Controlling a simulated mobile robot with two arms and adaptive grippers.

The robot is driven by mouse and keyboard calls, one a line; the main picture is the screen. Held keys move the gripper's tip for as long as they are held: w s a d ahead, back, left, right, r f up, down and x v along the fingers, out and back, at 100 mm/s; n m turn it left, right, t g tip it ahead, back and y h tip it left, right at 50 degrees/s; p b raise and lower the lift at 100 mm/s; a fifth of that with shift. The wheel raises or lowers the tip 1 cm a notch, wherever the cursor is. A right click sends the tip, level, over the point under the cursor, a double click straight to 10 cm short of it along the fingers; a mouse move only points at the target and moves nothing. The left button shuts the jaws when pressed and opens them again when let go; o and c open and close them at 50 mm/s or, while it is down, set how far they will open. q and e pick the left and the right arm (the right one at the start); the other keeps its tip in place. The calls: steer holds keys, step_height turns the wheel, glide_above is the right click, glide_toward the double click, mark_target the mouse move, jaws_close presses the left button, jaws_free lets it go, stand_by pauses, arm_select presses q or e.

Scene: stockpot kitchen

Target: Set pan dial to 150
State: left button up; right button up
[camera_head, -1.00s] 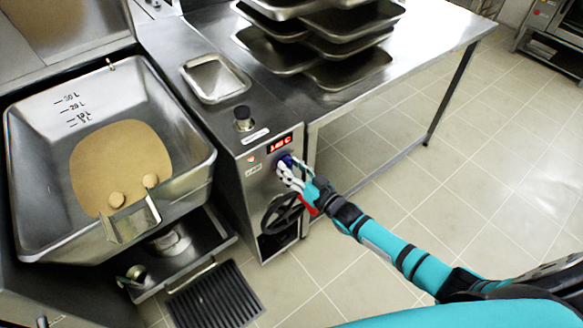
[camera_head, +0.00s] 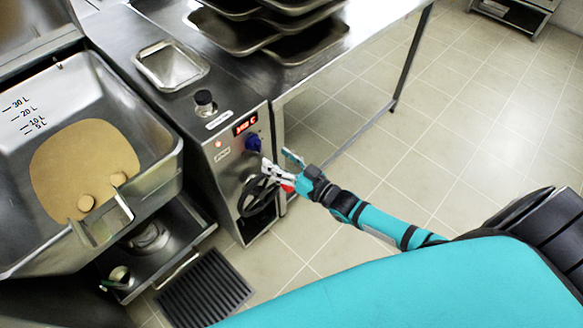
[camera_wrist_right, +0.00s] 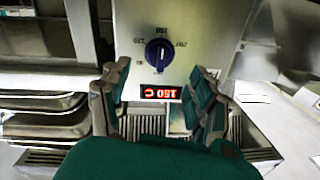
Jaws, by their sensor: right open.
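The blue pan dial (camera_head: 252,142) sits on the front of the steel control panel (camera_head: 228,170), just below a red lit display (camera_head: 245,124). In the right wrist view the dial (camera_wrist_right: 158,52) shows unobstructed with marks around it, its pointer line roughly vertical in the picture. The display (camera_wrist_right: 160,92) is upside down there; its digits look like about 150 C, but I cannot read them surely. My right gripper (camera_head: 281,161) is open and empty, in front of the panel and apart from the dial. Its fingers (camera_wrist_right: 160,80) are spread wide. My left gripper is not in view.
A black handwheel (camera_head: 258,195) is on the panel below the dial. The tilting pan (camera_head: 160,160) with round pieces is at left. A black knob (camera_head: 204,102) and a small tray (camera_head: 172,66) are on top. Open tiled floor (camera_head: 400,130) lies to the right.

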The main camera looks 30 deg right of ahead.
steer(key=v, duration=0.5)
steer(key=shift+s, duration=0.1)
stand_by(0.3)
steer(key=s+d+f+g+h, duration=0.25)
steer(key=s+f, duration=0.25)
steer(key=f, duration=0.5)
steer(key=s+d+f+m+g+h, duration=0.1)
steer(key=s+f+g+h, duration=0.15)
steer(key=s+f, duration=0.45)
steer(key=s+d+f+g+h, duration=0.1)
steer(key=s+d+f+g, duration=0.15)
steer(key=f, duration=0.95)
steer(key=s+a+f+g, duration=0.1)
steer(key=s+f+g, duration=0.1)
steer(key=s, duration=0.6)
steer(key=s+a+f+g+h, duration=0.1)
steer(key=s+a+f+g, duration=0.1)
steer(key=s+f, duration=0.3)
steer(key=s+a+f+g, duration=0.1)
steer(key=s+f+g, duration=0.3)
steer(key=s, duration=0.8)
steer(key=shift+s+a+f+n, duration=0.2)
steer(key=shift+s+a+n, duration=0.05)
steer(key=shift+a+n, duration=0.15)
